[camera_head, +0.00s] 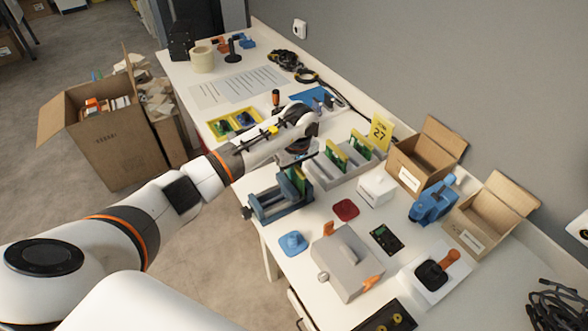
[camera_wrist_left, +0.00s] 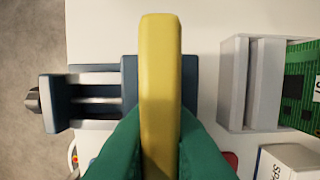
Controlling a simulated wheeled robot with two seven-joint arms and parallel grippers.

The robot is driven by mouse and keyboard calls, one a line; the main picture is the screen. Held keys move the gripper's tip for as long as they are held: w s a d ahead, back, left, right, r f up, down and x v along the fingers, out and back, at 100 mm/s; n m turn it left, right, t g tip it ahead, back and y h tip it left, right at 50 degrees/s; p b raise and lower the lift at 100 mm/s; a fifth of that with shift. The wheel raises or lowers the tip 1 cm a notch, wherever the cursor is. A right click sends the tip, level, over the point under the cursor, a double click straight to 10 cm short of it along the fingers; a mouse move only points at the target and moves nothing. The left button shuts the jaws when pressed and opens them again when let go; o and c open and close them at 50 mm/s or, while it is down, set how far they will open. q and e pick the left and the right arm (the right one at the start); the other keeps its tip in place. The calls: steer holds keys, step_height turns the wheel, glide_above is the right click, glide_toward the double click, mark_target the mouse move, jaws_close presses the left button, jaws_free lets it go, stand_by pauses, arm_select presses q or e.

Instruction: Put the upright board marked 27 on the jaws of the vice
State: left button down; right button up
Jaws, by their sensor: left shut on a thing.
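My left gripper (camera_head: 297,167) points down over the blue-grey vice (camera_head: 268,206), which stands at the table's near left edge. It is shut on a green board with a yellow edge (camera_wrist_left: 160,70); the same board shows in the head view (camera_head: 297,181). In the left wrist view the yellow edge lies between my green fingers (camera_wrist_left: 158,150), above the vice (camera_wrist_left: 90,92). The board is upright at the jaws; whether it touches them I cannot tell. No number is legible on it. A yellow card reading 27 (camera_head: 380,132) stands behind the rack. My right gripper is out of view.
A grey rack (camera_head: 325,181) with green boards (camera_head: 337,154) stands right of the vice. A white box (camera_head: 376,186), a dark red pad (camera_head: 345,209), a blue piece (camera_head: 293,243) and a grey case (camera_head: 345,262) lie nearby. Open cartons (camera_head: 425,155) line the wall side.

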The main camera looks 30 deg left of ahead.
arm_select(q)
steer(key=shift+f, duration=0.3)
steer(key=c, duration=1.5)
jaws_free()
steer(key=shift+o, duration=0.2)
steer(key=shift+r+p, duration=0.45)
steer(key=shift+r, duration=0.15)
steer(key=r, duration=0.3)
steer(key=d+r+b, duration=0.1)
steer(key=r, duration=0.3)
steer(key=r+b, duration=0.1)
steer(key=r, duration=0.3)
steer(key=shift+s+d+r, duration=0.15)
steer(key=shift+s+r, duration=0.1)
steer(key=shift+s, duration=0.05)
steer(key=shift+r, duration=0.25)
